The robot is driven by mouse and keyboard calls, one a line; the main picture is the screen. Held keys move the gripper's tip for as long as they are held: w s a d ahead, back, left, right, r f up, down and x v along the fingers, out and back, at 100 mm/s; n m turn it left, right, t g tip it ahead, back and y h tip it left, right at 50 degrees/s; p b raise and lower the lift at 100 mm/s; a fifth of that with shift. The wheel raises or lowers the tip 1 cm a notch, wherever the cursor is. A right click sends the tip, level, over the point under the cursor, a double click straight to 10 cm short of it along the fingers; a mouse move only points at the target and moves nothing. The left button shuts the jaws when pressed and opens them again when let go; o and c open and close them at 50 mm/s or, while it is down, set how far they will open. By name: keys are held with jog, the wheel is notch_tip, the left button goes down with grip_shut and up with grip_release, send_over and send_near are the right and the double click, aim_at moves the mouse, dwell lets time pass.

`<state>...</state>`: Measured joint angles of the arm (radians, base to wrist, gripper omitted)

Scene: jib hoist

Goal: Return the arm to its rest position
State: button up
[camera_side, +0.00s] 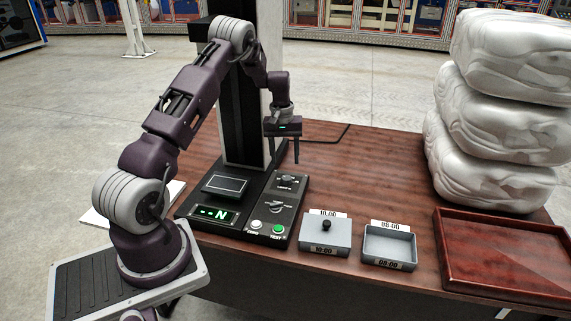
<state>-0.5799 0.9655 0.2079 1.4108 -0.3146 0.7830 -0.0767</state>
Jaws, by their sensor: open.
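My gripper (285,160) hangs pointing down above the rear of the black control panel (262,228), beside the tall column (243,120). Its two fingers are apart with nothing between them. My arm is bent up and over from its base at the left. I cannot tell exactly how high the fingertips are above the panel.
The panel has knobs, a white button (256,225), a green button (279,229) and a lit display (214,215). A grey lidded box (310,235), an open grey box (389,243), a wooden tray (445,250) and stacked white bundles (495,135) stand to the right.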

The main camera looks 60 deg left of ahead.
jog(key=s+d+r+m+t, duration=0.1)
jog(key=s+d+r+m, duration=0.2)
jog(key=d+r, duration=0.75)
jog(key=s+d+r+m+t, duration=0.1)
jog(key=s+d+r+m, duration=0.1)
jog(key=d+r, duration=0.85)
jog(key=s+d+r+m+t, duration=0.1)
jog(key=s+d, duration=0.4)
jog(key=s, duration=0.6)
jog(key=s+d+r+m+t, duration=0.2)
jog(key=s+d+m, duration=0.3)
jog(key=s, duration=0.6)
jog(key=shift+d+r, duration=0.4)
jog(key=shift+r, duration=0.35)
jog(key=shift+c, duration=0.2)
